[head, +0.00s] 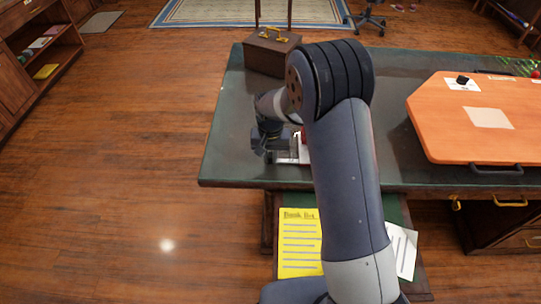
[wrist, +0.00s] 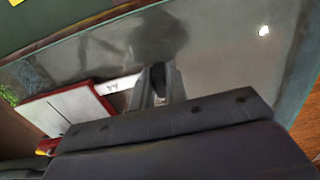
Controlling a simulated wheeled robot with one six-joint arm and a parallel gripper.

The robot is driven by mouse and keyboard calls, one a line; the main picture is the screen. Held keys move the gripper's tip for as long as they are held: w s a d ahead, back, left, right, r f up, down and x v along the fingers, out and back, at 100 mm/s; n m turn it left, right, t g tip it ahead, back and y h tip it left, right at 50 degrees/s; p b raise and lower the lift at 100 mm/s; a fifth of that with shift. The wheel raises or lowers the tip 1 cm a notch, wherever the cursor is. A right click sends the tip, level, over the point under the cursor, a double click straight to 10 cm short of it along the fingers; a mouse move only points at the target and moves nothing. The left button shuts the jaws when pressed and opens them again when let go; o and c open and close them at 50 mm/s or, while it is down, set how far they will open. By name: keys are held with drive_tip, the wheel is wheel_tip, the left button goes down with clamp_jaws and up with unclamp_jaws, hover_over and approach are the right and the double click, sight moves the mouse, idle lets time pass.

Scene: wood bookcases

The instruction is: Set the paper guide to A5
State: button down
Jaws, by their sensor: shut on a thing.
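The paper guide (wrist: 122,84) is a pale strip with a small dark mark that I cannot read. It sticks out from a red-edged, white-topped device (wrist: 75,108) in the wrist view. My gripper (wrist: 159,82) is shut at the outer end of the strip, with a dark piece between its fingers. In the head view my gripper (head: 268,153) is low at the desk's front left, beside the pale part of the device (head: 298,150). My arm hides most of the device there. The guide's setting cannot be read.
The dark green desk (head: 228,140) is clear left of my gripper. A brown box (head: 271,52) with a yellow handle stands behind. An orange board (head: 480,110) lies at the right. A yellow book list (head: 300,240) and a white sheet (head: 404,250) lie below the front edge.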

sight(285, 164)
idle(0.4)
drive_tip(key=d, duration=0.4)
drive_tip(key=shift+d+b, duration=0.35)
drive_tip(key=c, duration=1.4)
unclamp_jaws()
wheel_tip(285, 164, up, 11)
drive_tip(key=shift+f, duration=0.1)
